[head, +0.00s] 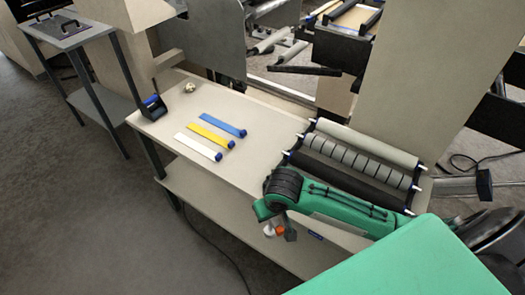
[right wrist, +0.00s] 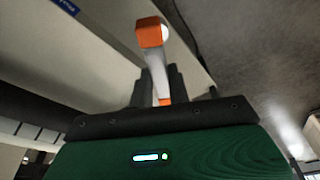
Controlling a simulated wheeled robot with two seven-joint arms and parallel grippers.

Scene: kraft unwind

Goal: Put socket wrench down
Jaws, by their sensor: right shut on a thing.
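The socket wrench (right wrist: 156,66) shows in the right wrist view as a pale grey shaft with an orange block at its far end and an orange part near the jaws. My right gripper (right wrist: 158,88) is shut on it. In the head view my right gripper (head: 284,229) is at the near edge of the beige bench (head: 258,165), its jaws pointing down, and a small white and orange part of the wrench (head: 273,231) shows beside them. The arm hides part of the bench edge. My left gripper is not in view.
Blue (head: 223,125), yellow (head: 211,132) and white (head: 198,147) strips lie mid-bench. A roller rack (head: 312,122) fills the right end. A black dispenser (head: 154,106) and small metal piece (head: 190,88) are at the far left. Bare bench lies between strips and rack.

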